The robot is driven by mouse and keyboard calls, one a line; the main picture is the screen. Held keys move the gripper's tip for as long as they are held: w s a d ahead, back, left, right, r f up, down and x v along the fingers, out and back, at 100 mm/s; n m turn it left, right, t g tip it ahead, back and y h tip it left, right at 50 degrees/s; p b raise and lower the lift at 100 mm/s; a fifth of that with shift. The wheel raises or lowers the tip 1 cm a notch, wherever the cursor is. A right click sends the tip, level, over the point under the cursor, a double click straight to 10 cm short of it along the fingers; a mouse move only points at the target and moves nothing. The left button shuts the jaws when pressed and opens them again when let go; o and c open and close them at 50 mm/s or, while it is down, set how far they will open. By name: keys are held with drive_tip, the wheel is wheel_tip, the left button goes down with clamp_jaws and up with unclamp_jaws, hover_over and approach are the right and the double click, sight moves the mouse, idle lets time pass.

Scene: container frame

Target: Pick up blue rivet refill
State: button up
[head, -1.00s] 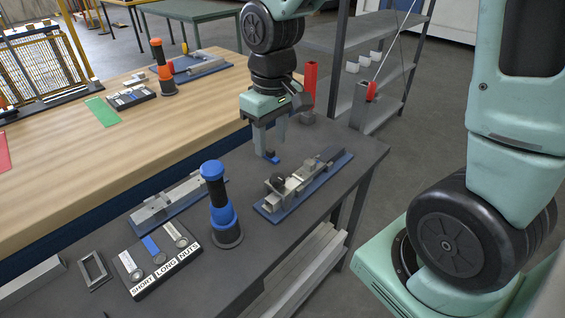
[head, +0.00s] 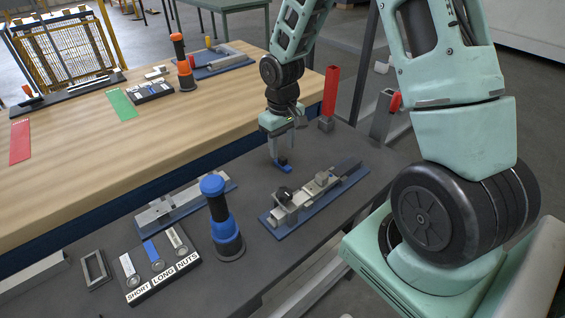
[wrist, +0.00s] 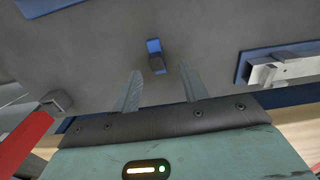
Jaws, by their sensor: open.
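The blue rivet refill (head: 284,166) is a small blue piece on the dark grey table, near its back edge. In the wrist view it shows as a blue and dark block (wrist: 155,56), just beyond the fingertips and roughly between them. My gripper (head: 278,152) points down over it in the head view, very close to it. In the wrist view my gripper (wrist: 160,72) has its two fingers apart with nothing between them. I cannot tell how high the fingertips are above the table.
A blue-and-black tool (head: 222,220) stands upright nearer me, beside a labelled tray (head: 170,280). A red holder (head: 330,92) stands behind. The table around the refill is clear.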

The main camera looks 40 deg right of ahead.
sight(283, 158)
drive_tip(key=shift+w+d+f+p, duration=0.15)
drive_tip(key=shift+f+p, duration=0.1)
drive_tip(key=shift+f, duration=1.25)
drive_tip(key=shift+w+d+f+p, duration=0.15)
drive_tip(key=shift+f+p, duration=0.1)
drive_tip(key=shift+f, duration=1.25)
clamp_jaws()
